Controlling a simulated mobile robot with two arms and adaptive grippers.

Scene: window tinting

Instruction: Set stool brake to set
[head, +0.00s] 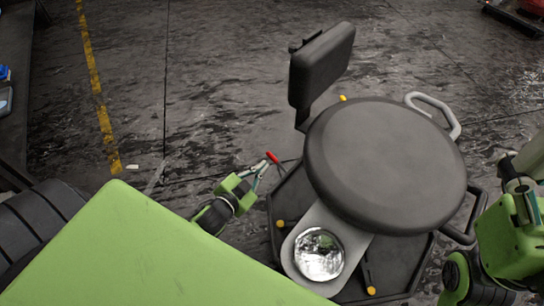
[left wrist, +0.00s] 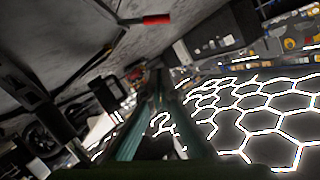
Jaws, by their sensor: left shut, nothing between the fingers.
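The stool has a round dark grey seat (head: 385,165) above a dark tray base (head: 290,195). A red-tipped lever (head: 272,157) sticks out at the base's left edge and looks like the brake lever. My left gripper (head: 261,167) is shut and empty, its fingertips close beside the red tip; I cannot tell whether they touch. In the left wrist view the red tip (left wrist: 157,19) shows at the top, above and apart from the closed fingers (left wrist: 158,85). My right gripper (head: 522,200) is at the right edge, partly cut off, its fingers unclear.
The stool's backrest (head: 322,65) rises behind the seat, and a grey loop handle (head: 435,110) is at its right. A shiny round bowl (head: 319,254) sits on the front arm. The floor left of the stool (head: 200,110) is clear.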

